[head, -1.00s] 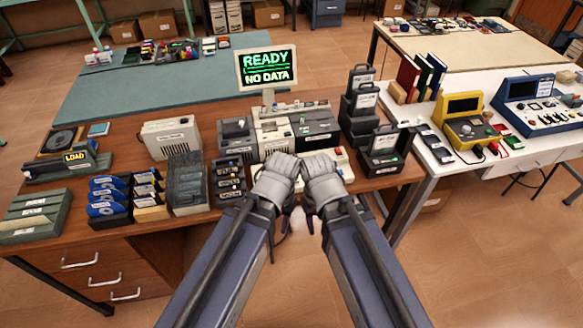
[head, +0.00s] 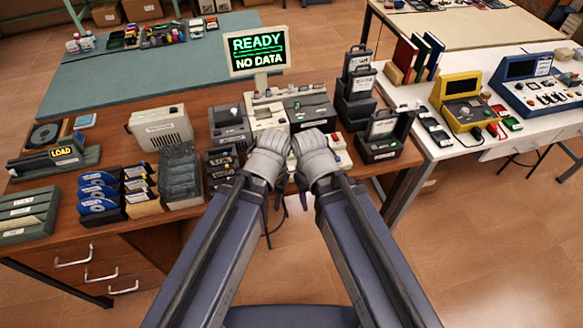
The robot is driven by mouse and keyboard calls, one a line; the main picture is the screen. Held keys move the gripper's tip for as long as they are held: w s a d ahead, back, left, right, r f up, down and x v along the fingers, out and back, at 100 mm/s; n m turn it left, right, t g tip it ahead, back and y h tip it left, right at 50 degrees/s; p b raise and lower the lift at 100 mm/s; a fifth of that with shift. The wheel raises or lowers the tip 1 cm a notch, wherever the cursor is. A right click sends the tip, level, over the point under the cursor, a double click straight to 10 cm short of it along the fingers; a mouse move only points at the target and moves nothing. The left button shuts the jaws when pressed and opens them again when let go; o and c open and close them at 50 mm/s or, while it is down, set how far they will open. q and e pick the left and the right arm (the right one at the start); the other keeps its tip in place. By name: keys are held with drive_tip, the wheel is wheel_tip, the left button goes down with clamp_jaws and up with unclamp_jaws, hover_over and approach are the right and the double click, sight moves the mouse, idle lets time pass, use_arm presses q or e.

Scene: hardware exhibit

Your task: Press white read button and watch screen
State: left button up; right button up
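My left gripper (head: 279,150) and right gripper (head: 301,148) are side by side in front of the machine, seen from behind. They hide much of its lower front panel. A small red part (head: 334,138) of the panel shows right of my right gripper. I cannot make out the white read button. The fingertips are hidden, so their opening does not show.
Left on the brown desk are a grey box (head: 160,128), a dark rack (head: 180,172), blue discs (head: 97,192) and a LOAD device (head: 55,158). Black cartridge cases (head: 384,135) stand close to the right. A white table with a yellow device (head: 464,103) is further right.

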use_arm(q)
clamp_jaws()
idle(1.4)
